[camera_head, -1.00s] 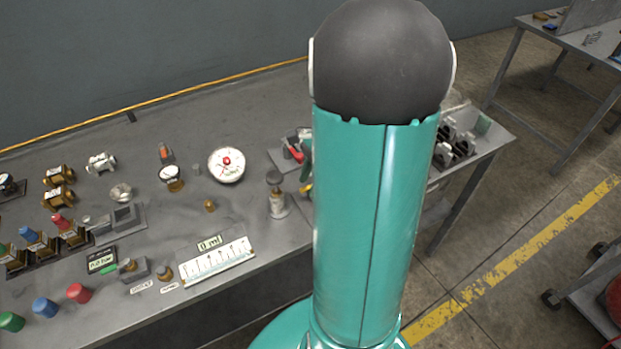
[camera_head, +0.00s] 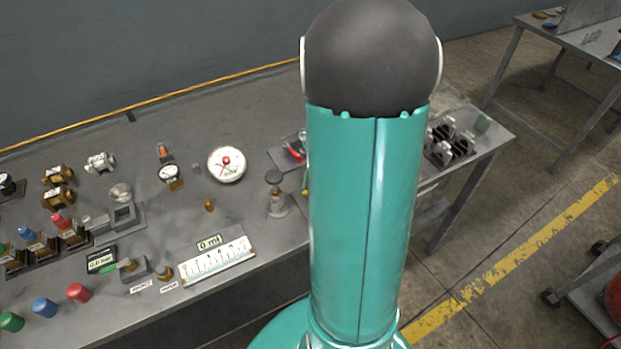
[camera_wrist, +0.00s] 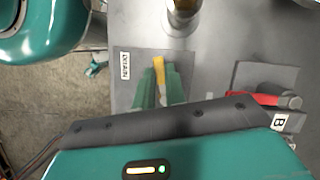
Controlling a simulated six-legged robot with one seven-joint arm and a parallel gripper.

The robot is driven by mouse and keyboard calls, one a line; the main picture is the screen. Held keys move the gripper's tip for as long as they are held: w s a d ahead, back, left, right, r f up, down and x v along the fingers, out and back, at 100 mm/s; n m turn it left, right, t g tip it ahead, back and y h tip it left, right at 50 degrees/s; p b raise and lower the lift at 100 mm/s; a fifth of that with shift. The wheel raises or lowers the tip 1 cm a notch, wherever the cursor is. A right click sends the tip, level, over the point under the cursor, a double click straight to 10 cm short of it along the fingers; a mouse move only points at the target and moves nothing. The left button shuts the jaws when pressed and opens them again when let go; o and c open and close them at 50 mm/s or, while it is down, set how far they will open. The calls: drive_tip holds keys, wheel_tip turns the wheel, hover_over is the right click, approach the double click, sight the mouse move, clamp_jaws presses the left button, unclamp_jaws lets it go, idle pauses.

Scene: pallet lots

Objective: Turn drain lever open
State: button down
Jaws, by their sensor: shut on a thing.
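The yellow drain lever (camera_wrist: 159,66) shows in the wrist view beside a white label reading DRAIN (camera_wrist: 125,66). My gripper (camera_wrist: 159,82) has its green fingers closed around the lever, whose far end sticks out beyond the fingertips. In the head view my teal arm hides most of the lever; only a small yellow bit (camera_head: 304,191) shows at the arm's left edge.
A red-handled valve (camera_wrist: 255,98) on a grey plate with a B label is right of my gripper. A metal cylinder (camera_wrist: 183,18) stands just beyond the lever. A dial gauge (camera_head: 226,164) and a 0 ml scale (camera_head: 217,262) are on the bench. The bench edge is close.

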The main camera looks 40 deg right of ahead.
drive_tip(key=n, duration=0.1)
drive_tip(key=s+n+g, duration=0.1)
drive_tip(key=n, duration=0.1)
drive_tip(key=shift+n, duration=0.3)
drive_tip(key=n, duration=0.1)
drive_tip(key=n+g, duration=0.1)
drive_tip(key=n, duration=0.1)
drive_tip(key=shift+s+d+n+g+h, duration=0.25)
drive_tip(key=shift+s+n+g+h, duration=0.05)
drive_tip(key=shift+h, duration=0.1)
drive_tip(key=n, duration=0.2)
drive_tip(key=n+g+h, duration=0.1)
drive_tip(key=shift+s+d+n, duration=0.35)
drive_tip(key=shift+n, duration=0.05)
drive_tip(key=shift+s+d+n+g+h, duration=0.15)
drive_tip(key=shift+d+n+h, duration=0.15)
drive_tip(key=shift+n, duration=0.65)
drive_tip(key=shift+s+d+n+g+h, duration=0.15)
drive_tip(key=shift+n+h, duration=0.25)
drive_tip(key=shift+n, duration=0.55)
drive_tip(key=c, duration=1.5)
unclamp_jaws()
drive_tip(key=shift+o, duration=0.2)
